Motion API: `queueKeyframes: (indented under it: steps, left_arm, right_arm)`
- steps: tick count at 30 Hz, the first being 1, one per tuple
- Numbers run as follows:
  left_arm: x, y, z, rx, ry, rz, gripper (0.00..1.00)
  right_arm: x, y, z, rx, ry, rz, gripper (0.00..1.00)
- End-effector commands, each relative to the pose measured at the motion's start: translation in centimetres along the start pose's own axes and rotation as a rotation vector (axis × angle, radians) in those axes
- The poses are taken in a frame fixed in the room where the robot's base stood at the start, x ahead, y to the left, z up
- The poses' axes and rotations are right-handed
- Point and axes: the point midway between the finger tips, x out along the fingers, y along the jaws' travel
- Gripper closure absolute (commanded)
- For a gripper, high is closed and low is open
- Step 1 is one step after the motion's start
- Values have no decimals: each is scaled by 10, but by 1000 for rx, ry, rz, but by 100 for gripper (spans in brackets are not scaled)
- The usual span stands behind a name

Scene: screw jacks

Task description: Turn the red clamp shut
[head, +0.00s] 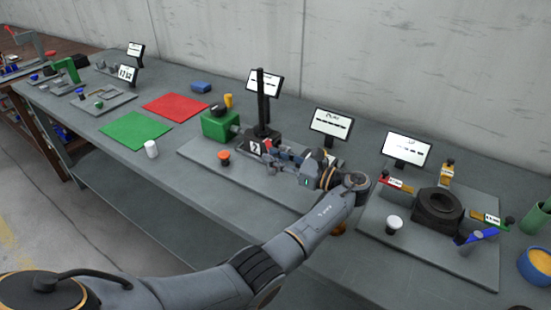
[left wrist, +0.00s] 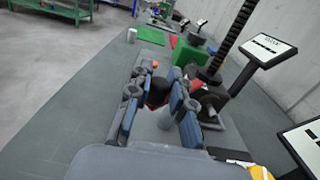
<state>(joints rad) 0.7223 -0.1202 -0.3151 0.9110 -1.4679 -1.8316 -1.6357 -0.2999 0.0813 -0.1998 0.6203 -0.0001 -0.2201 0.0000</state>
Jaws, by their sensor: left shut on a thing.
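The red clamp (head: 399,184) is a short red bar with a white label, beside the black ring-shaped block (head: 438,207) on the right-hand grey plate in the head view. My left gripper (head: 270,151) is away from it, to the left, over the middle plate by the black upright screw. Its fingers, also in the left wrist view (left wrist: 158,95), are shut on a small dark and red part (left wrist: 157,92). The fingers hide most of that part, so I cannot tell what it belongs to. My right gripper is not in view.
Yellow (head: 446,173), green (head: 489,217) and blue (head: 476,237) clamps surround the black block. A white-topped knob (head: 394,223) stands on that plate. The tall black screw (head: 262,100), a green block (head: 219,125) and label screens (head: 331,123) stand near my left gripper.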

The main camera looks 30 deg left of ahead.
Motion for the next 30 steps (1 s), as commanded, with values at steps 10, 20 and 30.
queueKeyframes:
  steps: [10, 20, 30]
  left_arm:
    - [0, -1, 1, -2, -1, -2, 56]
    - [-2, 0, 0, -1, 1, -3, 56]
    - [-53, -1, 1, -1, 1, -5, 56]
  right_arm:
    - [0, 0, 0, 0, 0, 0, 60]
    - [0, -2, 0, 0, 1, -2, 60]
    - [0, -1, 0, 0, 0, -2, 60]
